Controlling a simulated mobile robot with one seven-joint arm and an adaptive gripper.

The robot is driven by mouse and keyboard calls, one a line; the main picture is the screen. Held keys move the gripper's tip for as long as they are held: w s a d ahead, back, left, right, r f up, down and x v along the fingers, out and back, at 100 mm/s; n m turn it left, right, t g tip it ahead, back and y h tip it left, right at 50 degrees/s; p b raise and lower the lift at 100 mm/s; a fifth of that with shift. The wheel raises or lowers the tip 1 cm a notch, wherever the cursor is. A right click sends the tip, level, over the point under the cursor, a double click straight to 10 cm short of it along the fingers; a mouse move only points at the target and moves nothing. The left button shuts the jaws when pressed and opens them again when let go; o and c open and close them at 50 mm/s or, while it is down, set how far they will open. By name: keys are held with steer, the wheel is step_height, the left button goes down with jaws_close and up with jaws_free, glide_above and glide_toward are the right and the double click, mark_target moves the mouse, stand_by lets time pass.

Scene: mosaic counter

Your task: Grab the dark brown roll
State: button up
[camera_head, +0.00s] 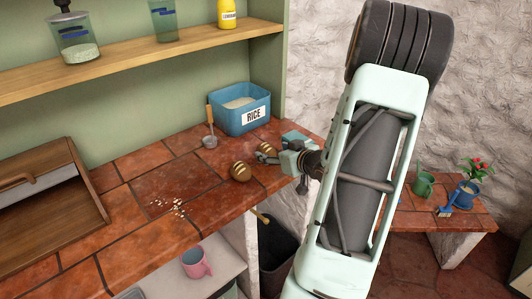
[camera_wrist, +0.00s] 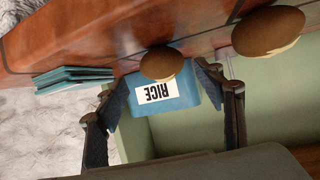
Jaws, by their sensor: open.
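Two brown scored rolls lie on the tiled counter, and their shades are close. The front roll (camera_head: 241,171) looks slightly darker in the head view; the back roll (camera_head: 263,147) is nearer the rice bin. My gripper (camera_head: 266,157) is low over the counter, right beside both rolls. In the wrist view, which is upside down, my open gripper (camera_wrist: 163,88) has the back roll (camera_wrist: 160,64) between and beyond its fingertips. The front roll (camera_wrist: 268,32) lies outside the fingers, to the right. I cannot tell whether a finger touches either roll.
A blue rice bin (camera_head: 242,112) stands behind the rolls, with a metal scoop (camera_head: 209,139) at its left. A blue-green folded item (camera_head: 296,138) lies at the counter's right end. A wooden bread box (camera_head: 45,200) is at left. Crumbs (camera_head: 170,206) lie on the open counter.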

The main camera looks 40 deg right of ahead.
mark_target(270, 151)
steer(key=x, duration=0.5)
steer(key=shift+a+f, duration=0.1)
steer(key=shift+a, duration=0.15)
steer(key=shift+s, duration=0.1)
steer(key=c, duration=1.2)
steer(key=shift+c, duration=0.3)
